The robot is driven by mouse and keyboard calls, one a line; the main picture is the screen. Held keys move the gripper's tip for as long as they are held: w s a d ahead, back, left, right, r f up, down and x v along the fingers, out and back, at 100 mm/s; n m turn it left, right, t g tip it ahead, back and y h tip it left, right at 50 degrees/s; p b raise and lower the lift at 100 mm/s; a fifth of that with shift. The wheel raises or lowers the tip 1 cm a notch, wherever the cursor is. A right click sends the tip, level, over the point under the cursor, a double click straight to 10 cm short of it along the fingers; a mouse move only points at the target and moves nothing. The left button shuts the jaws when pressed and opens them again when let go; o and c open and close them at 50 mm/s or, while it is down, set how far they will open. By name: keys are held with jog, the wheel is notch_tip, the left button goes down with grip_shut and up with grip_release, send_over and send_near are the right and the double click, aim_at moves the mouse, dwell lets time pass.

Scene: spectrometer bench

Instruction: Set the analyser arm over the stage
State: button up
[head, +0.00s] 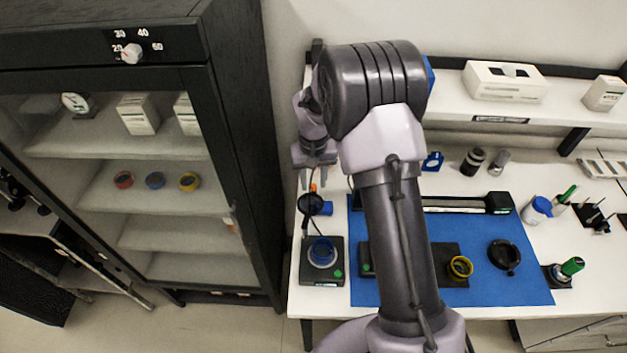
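My gripper (314,182) hangs at the left end of the bench, its two fingers pointing down and apart. A small orange tip (313,188) shows between and just below the fingers; I cannot tell whether they touch it. Below is a dark round disc (310,204) with a blue part (327,208) beside it, probably the analyser arm's head. Nearer the front, a dark base with a green dot (337,273) carries a blue ring around a pale centre (322,252), probably the stage. The disc is behind the ring, not above it. My arm hides part of the bench.
A blue mat (530,285) covers the middle bench, with a yellow ring (460,267), a black ring (504,256) and a dark rail (455,204). Bottles and a rack stand right. A glass-front cabinet (150,160) stands close on the left. A shelf (560,110) runs behind.

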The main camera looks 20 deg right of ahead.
grip_shut()
dwell(1.4)
